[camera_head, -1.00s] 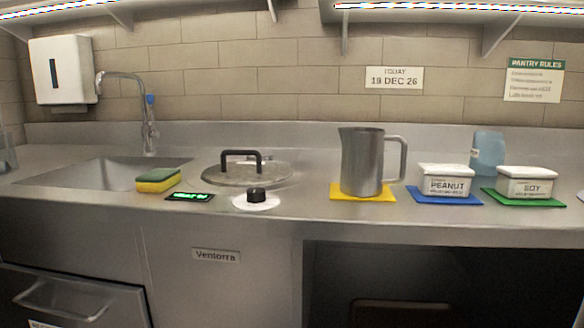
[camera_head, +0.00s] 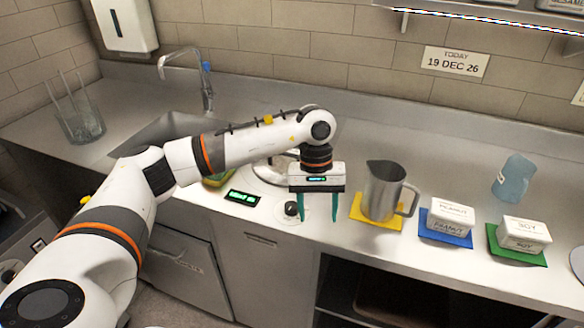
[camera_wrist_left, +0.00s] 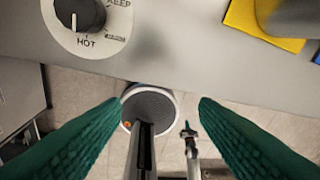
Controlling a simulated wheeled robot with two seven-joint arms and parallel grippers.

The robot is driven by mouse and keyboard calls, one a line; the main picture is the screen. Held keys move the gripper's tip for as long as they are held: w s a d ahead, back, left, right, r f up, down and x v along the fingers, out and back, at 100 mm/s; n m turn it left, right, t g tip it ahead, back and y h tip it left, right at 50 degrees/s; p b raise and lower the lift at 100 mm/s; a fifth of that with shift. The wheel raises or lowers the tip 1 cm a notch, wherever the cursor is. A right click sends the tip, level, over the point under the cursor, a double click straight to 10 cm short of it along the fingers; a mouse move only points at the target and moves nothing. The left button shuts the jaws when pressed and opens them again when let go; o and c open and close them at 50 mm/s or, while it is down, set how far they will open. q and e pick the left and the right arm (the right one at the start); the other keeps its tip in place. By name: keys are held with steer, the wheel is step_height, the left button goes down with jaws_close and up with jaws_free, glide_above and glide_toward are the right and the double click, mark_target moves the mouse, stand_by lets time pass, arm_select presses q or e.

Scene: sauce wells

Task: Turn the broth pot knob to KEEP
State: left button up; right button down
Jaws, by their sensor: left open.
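The broth pot knob (camera_head: 291,208) is a small black knob on a white dial set in the counter. In the left wrist view the knob (camera_wrist_left: 80,14) sits at the top left, partly cut off. Its dial (camera_wrist_left: 112,20) reads KEEP and HOT, and the knob's white mark points down toward HOT. My left gripper (camera_head: 319,218) is open and empty, just right of the knob and apart from it. Its green fingers (camera_wrist_left: 160,105) point down past the counter's front edge in the wrist view. The pot lid (camera_head: 268,174) is mostly hidden behind my left arm.
A steel pitcher (camera_head: 383,190) stands on a yellow mat (camera_head: 362,212) right of my gripper. A green-lit display (camera_head: 243,197) lies left of the knob. White PEANUT (camera_head: 450,215) and SOY (camera_head: 523,234) boxes are further right. A sponge is mostly hidden behind my arm.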

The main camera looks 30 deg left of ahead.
mark_target(292, 206)
arm_select(q)
steer(key=w+a+r+t+y+p, duration=0.1)
steer(key=w+a+r+y+p, duration=0.15)
steer(key=a+r, duration=0.5)
steer(key=f, duration=0.3)
steer(key=f+p, duration=0.1)
steer(key=f, duration=0.3)
steer(key=a+f+p, duration=0.1)
steer(key=f, duration=0.3)
steer(key=shift+w+f, duration=0.2)
steer(key=shift+a+f+p, duration=0.1)
steer(key=shift+f+p, duration=0.2)
steer(key=shift+f, duration=0.4)
arm_select(e)
steer(key=s+d+r+g, duration=0.2)
steer(key=s+r, duration=0.2)
steer(key=s, duration=0.4)
steer(key=shift+s+r+g+h, duration=0.15)
steer(key=shift+r+g+h, duration=0.1)
steer(key=shift+g+h, duration=0.15)
arm_select(q)
steer(key=c, duration=1)
steer(key=shift+o, duration=0.2)
arm_select(e)
steer(key=shift+f, duration=0.15)
